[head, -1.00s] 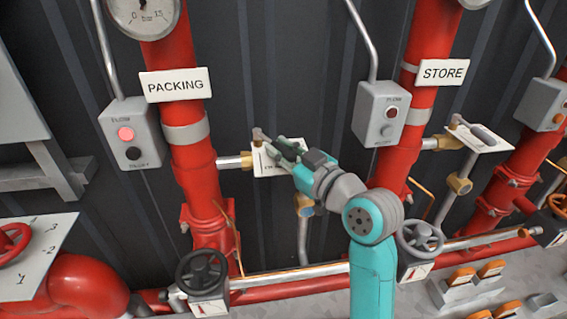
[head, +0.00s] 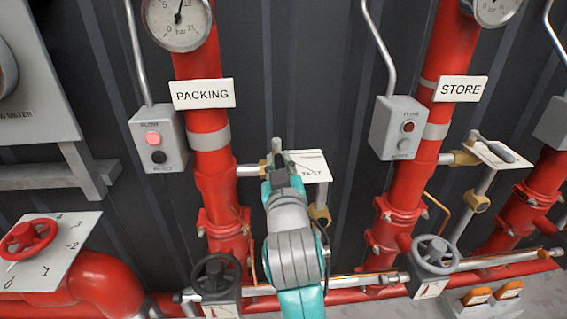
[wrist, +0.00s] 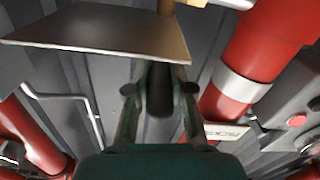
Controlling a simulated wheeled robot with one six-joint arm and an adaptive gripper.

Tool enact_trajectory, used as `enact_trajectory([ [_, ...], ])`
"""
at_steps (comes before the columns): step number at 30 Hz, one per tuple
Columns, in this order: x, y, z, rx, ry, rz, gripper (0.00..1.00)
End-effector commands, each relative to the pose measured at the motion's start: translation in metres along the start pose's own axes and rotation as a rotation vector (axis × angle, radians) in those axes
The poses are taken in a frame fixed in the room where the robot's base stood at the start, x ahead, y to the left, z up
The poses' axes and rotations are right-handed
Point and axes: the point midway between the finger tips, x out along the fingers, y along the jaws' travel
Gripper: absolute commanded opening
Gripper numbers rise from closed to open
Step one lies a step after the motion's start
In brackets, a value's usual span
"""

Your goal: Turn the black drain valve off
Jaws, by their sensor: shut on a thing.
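The black drain valve's dark lever handle (wrist: 160,88) shows between my fingers in the wrist view. In the head view my gripper mostly hides it. My gripper (head: 279,163) is shut on this handle at the left side of a white plate (head: 310,165), partly legible as "TEST". The plate is beside the PACKING riser, and a grey post (head: 276,145) stands just behind my fingertips. In the wrist view my gripper (wrist: 159,90) has a finger on each side of the handle, and the plate shows to the upper left.
The red PACKING pipe (head: 208,150) is close on the left, with a grey flow box (head: 157,140). A black handwheel (head: 215,274) is below it. The STORE pipe (head: 447,55) and another flow box (head: 398,128) are to the right.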

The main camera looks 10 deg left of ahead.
Motion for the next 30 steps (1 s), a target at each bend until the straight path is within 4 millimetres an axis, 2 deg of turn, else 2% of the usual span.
enact_trajectory([
  [17,0.0004,-0.0027,0.0007,0.000,-0.007,0.018,0.00],
  [18,0.0004,-0.0027,0.0007,0.000,-0.007,0.018,0.31],
  [20,0.0004,-0.0026,0.0006,0.000,-0.007,0.018,0.46],
  [30,-0.0012,-0.0021,0.0002,0.000,-0.006,0.019,0.47],
])
